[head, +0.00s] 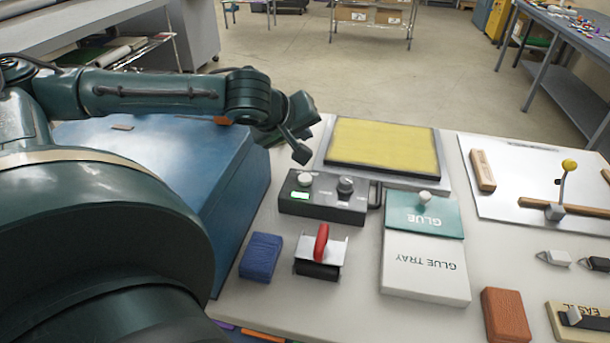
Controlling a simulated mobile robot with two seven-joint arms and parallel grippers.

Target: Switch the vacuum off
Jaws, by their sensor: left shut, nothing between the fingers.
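A dark control box (322,206) sits on the white worktop, left of centre. On its top are a pale round knob (305,179) at the left and a black knob (346,186) at the right. A small green lit panel (299,195) shows below the pale knob. The markings are too small to read, so I cannot tell which control is for the vacuum. My left gripper (302,154) is shut and empty, just behind and above the box's left end, apparently apart from it. My right gripper is not in view.
A yellow pad in a dark frame (383,146) lies behind the box. A glue tray (425,266) stands to its right. A red-handled tool (321,243) and a blue block (261,257) sit in front. A large blue case (150,150) is at the left.

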